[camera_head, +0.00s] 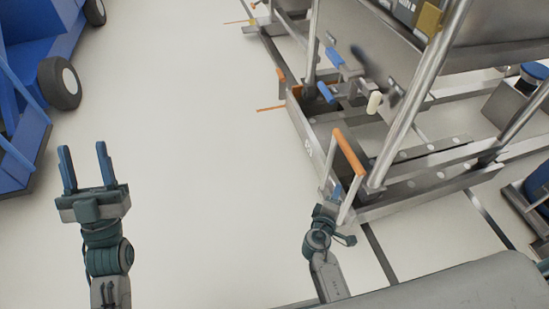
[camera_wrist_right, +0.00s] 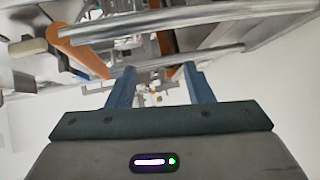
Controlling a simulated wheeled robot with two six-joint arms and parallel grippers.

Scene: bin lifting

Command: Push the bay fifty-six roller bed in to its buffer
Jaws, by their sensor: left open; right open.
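My left gripper (camera_head: 84,165) is open and empty above bare floor.
A blue wheeled cart (camera_head: 30,75) stands at the upper left. A second orange handle (camera_head: 281,79) and blue levers (camera_head: 326,92) sit farther along the frame. A sloping metal tube (camera_head: 418,95) rises above it. The floor (camera_head: 200,130) between is clear.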

